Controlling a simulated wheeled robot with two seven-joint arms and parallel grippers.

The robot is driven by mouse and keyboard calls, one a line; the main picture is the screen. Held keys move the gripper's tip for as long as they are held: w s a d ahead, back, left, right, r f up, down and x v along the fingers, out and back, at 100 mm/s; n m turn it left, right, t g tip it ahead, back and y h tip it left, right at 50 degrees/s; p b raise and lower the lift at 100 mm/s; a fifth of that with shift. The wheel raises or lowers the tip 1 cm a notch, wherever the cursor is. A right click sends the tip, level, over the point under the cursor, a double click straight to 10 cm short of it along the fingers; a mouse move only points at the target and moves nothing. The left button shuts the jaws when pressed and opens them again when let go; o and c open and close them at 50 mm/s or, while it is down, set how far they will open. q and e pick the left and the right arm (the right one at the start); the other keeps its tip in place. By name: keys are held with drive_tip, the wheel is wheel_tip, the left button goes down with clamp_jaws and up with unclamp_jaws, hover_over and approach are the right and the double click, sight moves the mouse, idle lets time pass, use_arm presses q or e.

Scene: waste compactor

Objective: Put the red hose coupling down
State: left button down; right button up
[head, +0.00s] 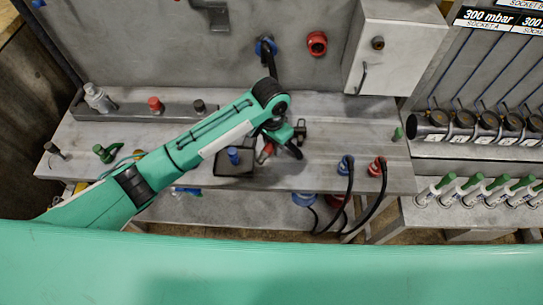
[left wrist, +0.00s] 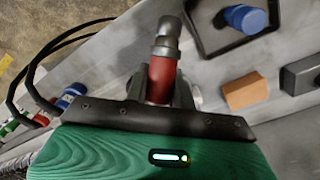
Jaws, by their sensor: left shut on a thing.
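The red hose coupling (left wrist: 161,76) has a red body and a grey metal end. In the left wrist view it sits between the fingers of my left gripper (left wrist: 162,92), with its grey end pointing away from the palm. In the head view the coupling (head: 265,153) shows small under my left gripper (head: 270,147), over the grey bench (head: 325,170), just right of a black tray. My left gripper is shut on it. I cannot tell whether the coupling touches the bench. My right gripper is not in view.
The black tray (head: 236,168) holds a blue cap (head: 233,155). An orange-brown block (left wrist: 246,90) and a dark block (left wrist: 301,74) lie close by. Blue (head: 346,164) and red (head: 377,167) plugs with black hoses stand to the right. Bare bench lies between coupling and plugs.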

use_arm(q)
hover_over(273, 166)
wheel_tip(273, 166, down, 4)
drive_tip(key=shift+a+f+p, duration=0.1)
drive_tip(key=shift+f+p, duration=0.05)
drive_tip(key=shift+p, duration=0.15)
wheel_tip(273, 166, down, 4)
drive_tip(key=shift+r+p, duration=0.15)
drive_tip(key=shift+p, duration=0.25)
drive_tip(key=shift+f, duration=0.25)
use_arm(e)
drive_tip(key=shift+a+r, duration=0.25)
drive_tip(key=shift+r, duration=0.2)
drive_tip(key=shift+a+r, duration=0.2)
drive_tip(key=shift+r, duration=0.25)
use_arm(q)
drive_tip(key=shift+f, duration=0.15)
drive_tip(key=c, duration=1.2)
unclamp_jaws()
drive_tip(key=shift+o, duration=0.2)
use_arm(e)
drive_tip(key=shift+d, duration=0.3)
